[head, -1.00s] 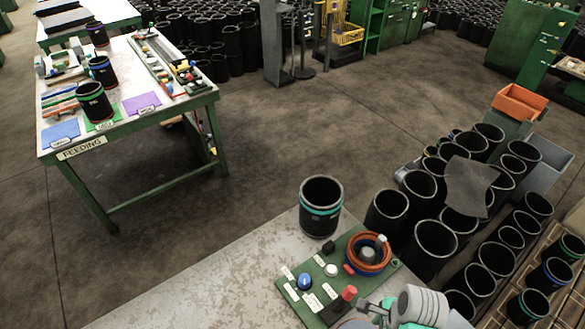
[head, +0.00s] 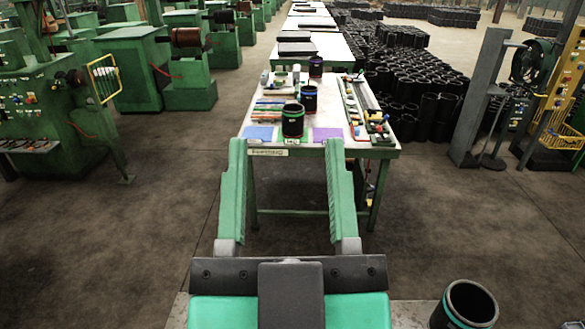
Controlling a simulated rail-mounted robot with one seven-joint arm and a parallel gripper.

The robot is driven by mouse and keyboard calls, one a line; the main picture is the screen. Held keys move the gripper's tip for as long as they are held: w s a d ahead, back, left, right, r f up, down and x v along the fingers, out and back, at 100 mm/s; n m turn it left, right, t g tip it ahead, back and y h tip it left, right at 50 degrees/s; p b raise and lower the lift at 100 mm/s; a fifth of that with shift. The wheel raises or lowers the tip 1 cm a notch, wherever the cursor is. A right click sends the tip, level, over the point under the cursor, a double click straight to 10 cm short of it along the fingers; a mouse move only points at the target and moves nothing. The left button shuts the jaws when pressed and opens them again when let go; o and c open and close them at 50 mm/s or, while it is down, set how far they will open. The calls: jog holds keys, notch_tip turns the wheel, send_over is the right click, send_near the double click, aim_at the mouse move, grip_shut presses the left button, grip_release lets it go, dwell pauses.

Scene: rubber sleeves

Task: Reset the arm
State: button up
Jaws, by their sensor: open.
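My gripper (head: 291,192) is in the lower middle of the head view, with its two green fingers spread wide apart. Nothing is between the fingers. They point away from me toward the feeding table (head: 392,153), and in the picture they overlap its near edge and legs. I cannot tell the exact gap between the fingertips and the table.
Black sleeves with coloured bands, such as the near one (head: 292,121), stand on the table. Another banded sleeve (head: 468,306) stands at the lower right. Green machines (head: 60,110) are at left, stacked sleeves (head: 430,105) and a grey post (head: 482,95) at right.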

jog(key=shift+s+a+r+n, duration=0.3)
jog(key=shift+s+a+r, duration=0.05)
jog(key=shift+s+r, duration=0.15)
notch_tip(320, 180, up, 16)
jog(key=p, duration=1.6)
notch_tip(320, 180, down, 36)
jog(key=b, duration=3.6)
jog(key=shift+f, duration=0.2)
